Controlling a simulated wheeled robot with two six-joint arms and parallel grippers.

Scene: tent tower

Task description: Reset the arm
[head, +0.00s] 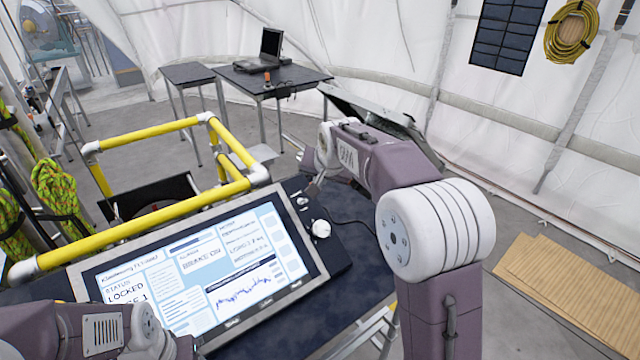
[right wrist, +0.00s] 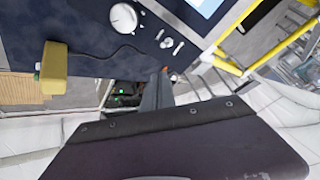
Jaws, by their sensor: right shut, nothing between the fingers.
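My right arm reaches in from the lower right in the head view and bends over the dark console top. My right gripper (head: 313,187) is partly hidden by its own wrist and hangs above the console's far edge. In the right wrist view the gripper (right wrist: 163,78) has its grey fingers together, with nothing between them. My left arm shows at the lower left of the head view, across the bottom of the screen; its gripper is out of frame.
A lit screen (head: 200,270) showing "LOCKED" is on the console, beside a white knob (head: 321,229) and small metal switches (right wrist: 166,42). Yellow rails (head: 150,223) stand at left. A yellow block (right wrist: 53,68) shows in the wrist view. A table with a laptop (head: 268,50) stands behind.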

